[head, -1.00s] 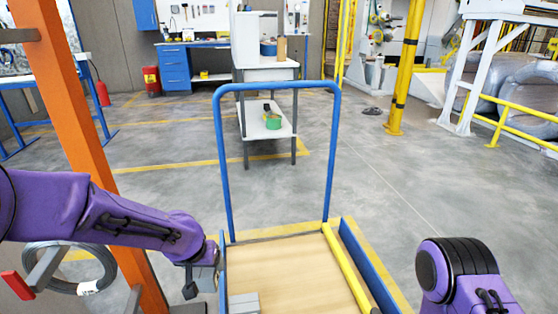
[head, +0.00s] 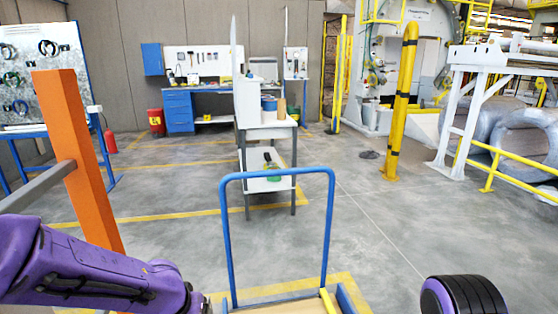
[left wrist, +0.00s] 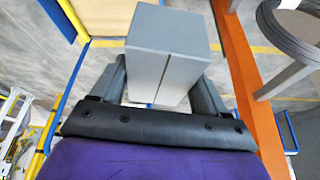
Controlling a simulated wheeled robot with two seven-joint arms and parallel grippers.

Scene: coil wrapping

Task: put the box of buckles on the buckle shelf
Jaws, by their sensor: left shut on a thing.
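My left gripper (left wrist: 160,85) is shut on a plain grey box (left wrist: 172,60) in the left wrist view, with one finger on each side of it. A dark seam runs down the box; no buckles show. In the head view my left arm comes in at the lower left, and the gripper and box are below the frame. A grey and white shelf stand (head: 268,130) is ahead, with a few items on top and a green item on its lower shelf (head: 268,182). I cannot tell whether it is the buckle shelf. My right gripper is out of view.
A cart with a blue handle (head: 229,235) stands directly ahead, before the stand. An orange post (head: 80,150) is close on the left. A yellow pillar (head: 400,105) and a yellow rail (head: 510,195) are at right. Open floor (head: 380,230) lies right of the cart.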

